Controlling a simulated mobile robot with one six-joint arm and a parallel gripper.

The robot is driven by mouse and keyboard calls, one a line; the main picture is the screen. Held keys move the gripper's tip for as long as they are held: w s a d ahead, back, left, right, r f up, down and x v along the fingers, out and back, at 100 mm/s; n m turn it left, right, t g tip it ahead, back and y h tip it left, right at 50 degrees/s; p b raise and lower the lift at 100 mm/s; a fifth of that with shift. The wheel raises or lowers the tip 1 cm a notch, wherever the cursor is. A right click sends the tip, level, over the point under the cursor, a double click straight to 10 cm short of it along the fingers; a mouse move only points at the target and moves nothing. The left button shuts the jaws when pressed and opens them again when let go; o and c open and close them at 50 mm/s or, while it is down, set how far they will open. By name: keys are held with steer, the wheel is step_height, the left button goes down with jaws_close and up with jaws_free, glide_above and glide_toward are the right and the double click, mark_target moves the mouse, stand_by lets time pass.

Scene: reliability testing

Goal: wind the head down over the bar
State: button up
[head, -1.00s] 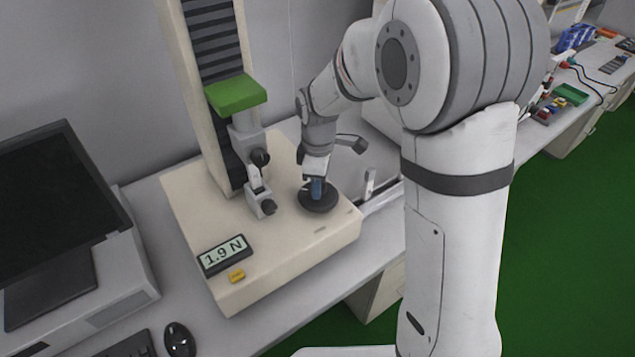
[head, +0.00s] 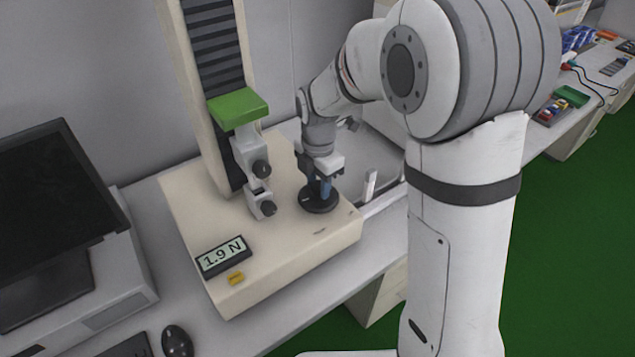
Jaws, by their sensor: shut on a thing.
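The head is a green block (head: 238,108) on the tall column of the beige test stand, with a grey grip (head: 252,160) hanging below it. A black handwheel (head: 309,204) lies flat on the base, to the right of the grips. The fingertips are partly hard to see.
A display (head: 223,256) on the base reads 1.9 N, with a yellow button (head: 236,279) beside it. A monitor (head: 55,205), mouse (head: 177,341) and keyboard (head: 125,346) are at left. A small pale upright piece (head: 370,184) stands right of the wheel.

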mark_target(317, 186)
steer(key=shift+s+a+n, duration=0.1)
steer(key=shift+n, duration=0.5)
steer(key=shift+f, duration=0.1)
steer(key=o, duration=0.8)
steer(key=shift+s, duration=0.15)
steer(key=shift+o, duration=1)
step_height(317, 186, up, 8)
